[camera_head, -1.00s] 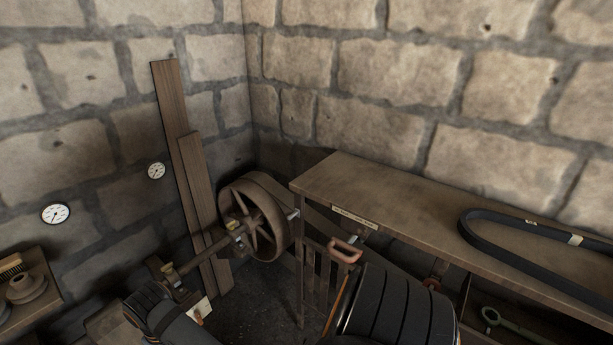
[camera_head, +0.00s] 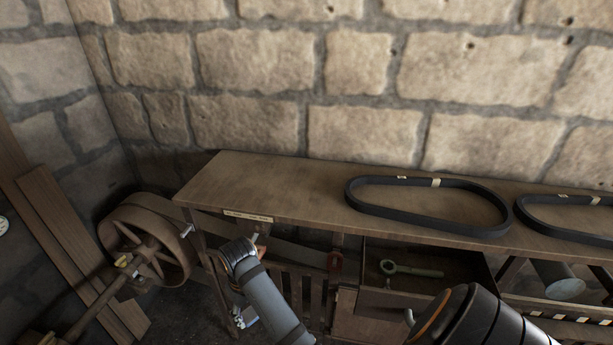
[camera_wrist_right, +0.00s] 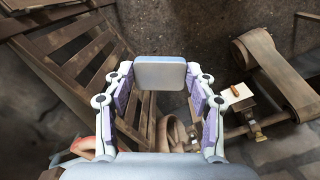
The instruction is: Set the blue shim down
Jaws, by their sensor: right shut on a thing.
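The blue shim (camera_wrist_right: 160,73) shows in the right wrist view as a flat, pale grey-blue plate. My right gripper (camera_wrist_right: 161,98) is shut on it, one finger at each side. In the head view my right gripper (camera_head: 241,316) hangs below its wrist, in front of the left end of the workbench (camera_head: 270,185) and lower than its top. The shim is too small and partly hidden there to make out clearly. My left gripper is in neither current view.
Black belts (camera_head: 430,207) lie on the bench, whose left top is clear. An open drawer (camera_head: 470,270) below holds a green eye-ended tool (camera_head: 410,270). A spoked wheel (camera_head: 150,245) with a shaft stands left. A slatted wooden piece (camera_wrist_right: 75,45) is near the gripper.

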